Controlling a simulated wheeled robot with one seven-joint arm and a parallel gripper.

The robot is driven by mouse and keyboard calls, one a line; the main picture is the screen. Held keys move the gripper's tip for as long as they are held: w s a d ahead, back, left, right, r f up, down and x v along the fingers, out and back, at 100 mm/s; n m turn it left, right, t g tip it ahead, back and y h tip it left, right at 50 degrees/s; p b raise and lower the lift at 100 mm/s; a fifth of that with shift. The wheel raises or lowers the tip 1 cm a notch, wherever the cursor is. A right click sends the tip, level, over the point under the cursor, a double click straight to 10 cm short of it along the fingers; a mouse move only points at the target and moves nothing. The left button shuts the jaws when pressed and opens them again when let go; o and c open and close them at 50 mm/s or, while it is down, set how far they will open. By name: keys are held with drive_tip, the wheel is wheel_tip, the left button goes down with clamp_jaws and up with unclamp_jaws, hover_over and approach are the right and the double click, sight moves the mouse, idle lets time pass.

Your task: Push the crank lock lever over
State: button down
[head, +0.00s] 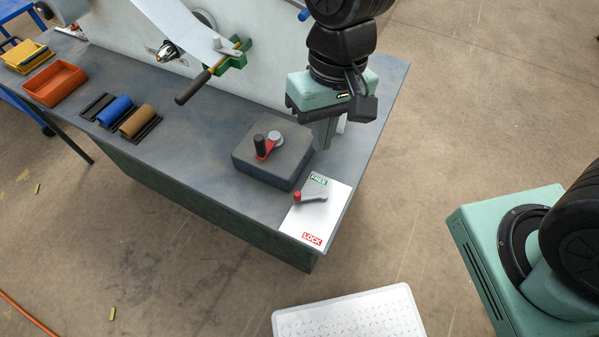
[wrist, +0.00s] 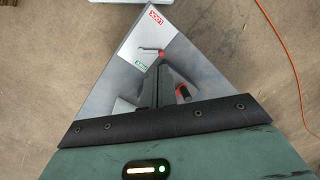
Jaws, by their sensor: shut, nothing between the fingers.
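The crank lock lever (head: 312,194) is a short grey arm with a red knob (head: 297,196) at its left end. It lies across a white plate (head: 335,205), nearer the green FREE label (head: 318,180) than the red LOCK label (head: 312,239). My gripper (head: 322,143) points down above the bench, behind the plate, shut and empty. In the wrist view the lever (wrist: 149,50) shows just beyond the tips of my gripper (wrist: 158,72). The tips appear close to the red knob there; I cannot tell whether they touch.
A dark block (head: 270,158) with a red crank (head: 265,148) and black handle stands left of my gripper. The plate lies at the bench (head: 215,130) corner. Rollers (head: 120,110) and an orange tray (head: 55,84) sit at far left. A white box (head: 350,315) stands in front.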

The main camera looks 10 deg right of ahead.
drive_tip(key=w+a+f+m+p, duration=0.2)
drive_tip(key=w+f+m, duration=0.2)
drive_tip(key=w+f, duration=0.1)
drive_tip(key=m+g+p, duration=0.1)
drive_tip(key=m, duration=0.3)
approach(311, 195)
wheel_tip(311, 195, up, 4)
drive_tip(key=w+a, duration=0.2)
drive_tip(key=w, duration=0.1)
drive_tip(key=shift+s+a+r, duration=0.1)
drive_tip(key=shift+s+a, duration=0.05)
drive_tip(key=shift+s, duration=0.1)
drive_tip(key=p+x, duration=0.2)
drive_tip(key=x, duration=0.8)
drive_tip(key=shift+s, duration=0.1)
